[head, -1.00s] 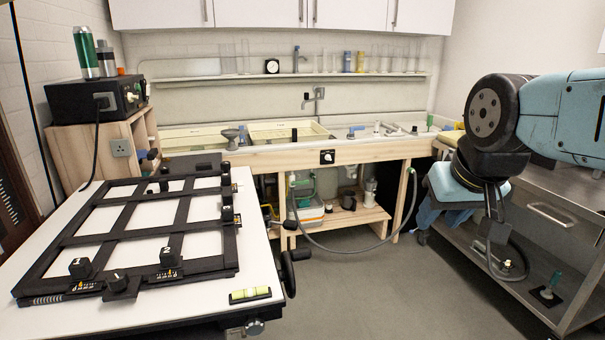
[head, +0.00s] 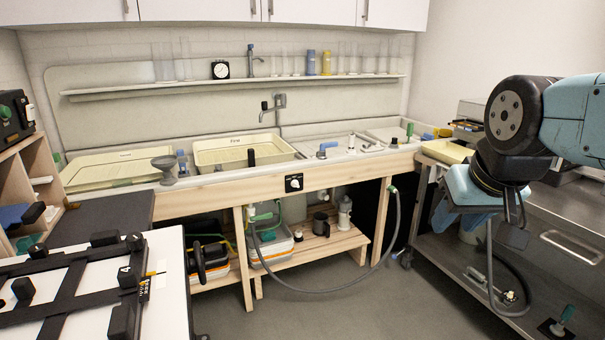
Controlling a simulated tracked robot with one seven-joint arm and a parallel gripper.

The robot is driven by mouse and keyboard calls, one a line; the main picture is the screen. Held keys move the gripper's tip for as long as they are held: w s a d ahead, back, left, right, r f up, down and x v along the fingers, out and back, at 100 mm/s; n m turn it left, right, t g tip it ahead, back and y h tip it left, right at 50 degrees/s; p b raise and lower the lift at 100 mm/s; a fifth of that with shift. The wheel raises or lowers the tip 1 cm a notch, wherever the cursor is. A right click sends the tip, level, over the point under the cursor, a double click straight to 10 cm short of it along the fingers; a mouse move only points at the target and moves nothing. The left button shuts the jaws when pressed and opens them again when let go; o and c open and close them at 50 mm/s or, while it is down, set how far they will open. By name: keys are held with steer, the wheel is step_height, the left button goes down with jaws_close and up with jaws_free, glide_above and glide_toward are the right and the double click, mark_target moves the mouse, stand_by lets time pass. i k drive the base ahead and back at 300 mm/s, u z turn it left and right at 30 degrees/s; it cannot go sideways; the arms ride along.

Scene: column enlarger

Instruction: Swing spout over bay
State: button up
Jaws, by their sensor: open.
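A grey metal wall tap with a bent spout (head: 270,108) is above the long wet bench. Its outlet end points left, over the back of the cream tray marked with small writing (head: 235,152). To its right the white sink top (head: 330,150) has several bays with small taps and a blue-handled fitting. I cannot tell which of these is the task's bay. My gripper (head: 513,222) hangs pointing down at the right, far from the spout. It is open and I see nothing in it; its fingertips are small and dark.
A steel cart (head: 560,225) stands below and beside my arm. At lower left is a white table (head: 165,290) with a black frame on it. A grey hose (head: 393,235) loops under the wooden bench front. The grey floor (head: 390,300) between them is clear.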

mark_target(263, 105)
steer(key=z, duration=0.05)
steer(key=i, duration=2.3)
steer(key=u, duration=0.3)
steer(key=i, duration=1.1)
steer(key=u, duration=0.05)
